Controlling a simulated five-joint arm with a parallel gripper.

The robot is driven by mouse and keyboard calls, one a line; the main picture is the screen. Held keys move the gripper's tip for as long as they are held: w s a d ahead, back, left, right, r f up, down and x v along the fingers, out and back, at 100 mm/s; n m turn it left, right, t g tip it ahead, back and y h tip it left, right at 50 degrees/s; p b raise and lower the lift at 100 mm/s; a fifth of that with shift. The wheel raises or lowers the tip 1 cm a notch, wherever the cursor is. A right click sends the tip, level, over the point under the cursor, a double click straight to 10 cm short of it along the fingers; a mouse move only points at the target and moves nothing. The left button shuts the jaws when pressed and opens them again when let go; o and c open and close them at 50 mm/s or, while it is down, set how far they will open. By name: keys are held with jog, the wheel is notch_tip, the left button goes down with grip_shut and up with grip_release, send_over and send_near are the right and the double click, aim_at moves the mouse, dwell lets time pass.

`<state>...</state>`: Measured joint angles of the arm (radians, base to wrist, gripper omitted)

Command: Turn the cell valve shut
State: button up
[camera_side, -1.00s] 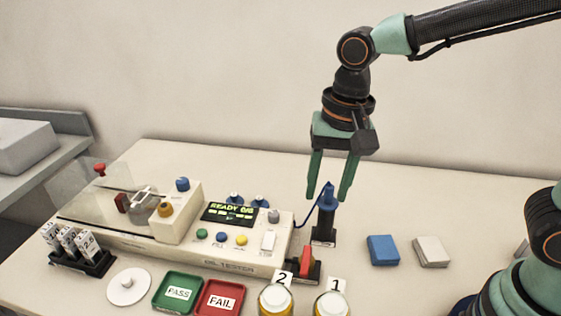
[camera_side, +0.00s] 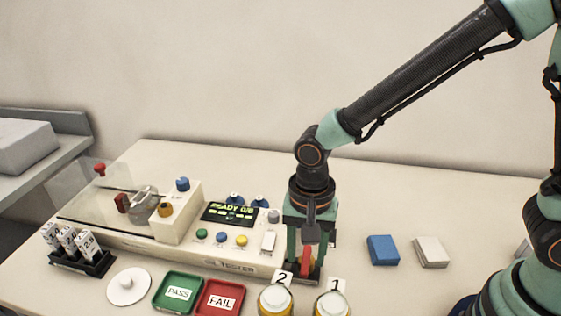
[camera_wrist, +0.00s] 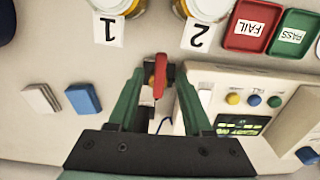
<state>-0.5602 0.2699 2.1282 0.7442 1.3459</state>
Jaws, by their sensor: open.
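A red handle (camera_side: 307,257) stands on a small black block beside the tester's right end. It also shows in the wrist view (camera_wrist: 160,76). My gripper (camera_side: 306,274) points down with its fingers open on either side of this handle. In the wrist view my gripper (camera_wrist: 159,82) has the handle between its fingertips, with visible gaps. The tester's clear cell (camera_side: 141,203) is at the left, with an orange knob (camera_side: 165,209) and a blue knob (camera_side: 182,184) near it. No label shows which part is the cell valve.
Jars marked 2 (camera_side: 276,300) and 1 (camera_side: 331,304) stand just in front of the handle. FAIL (camera_side: 220,299) and PASS (camera_side: 177,294) trays lie left of them. A blue block (camera_side: 383,250) and a pale block (camera_side: 431,252) lie right, with clear table around them.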

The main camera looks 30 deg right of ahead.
jog(key=shift+f, duration=0.75)
grip_shut()
jog(key=shift+s+d+n, duration=0.1)
jog(key=shift+n, duration=0.3)
jog(key=shift+d+n, duration=0.8)
jog(key=shift+n, duration=2.05)
jog(key=shift+d+n, duration=0.85)
jog(key=shift+n, duration=2.05)
jog(key=shift+d+n, duration=0.8)
jog(key=shift+n, duration=2.05)
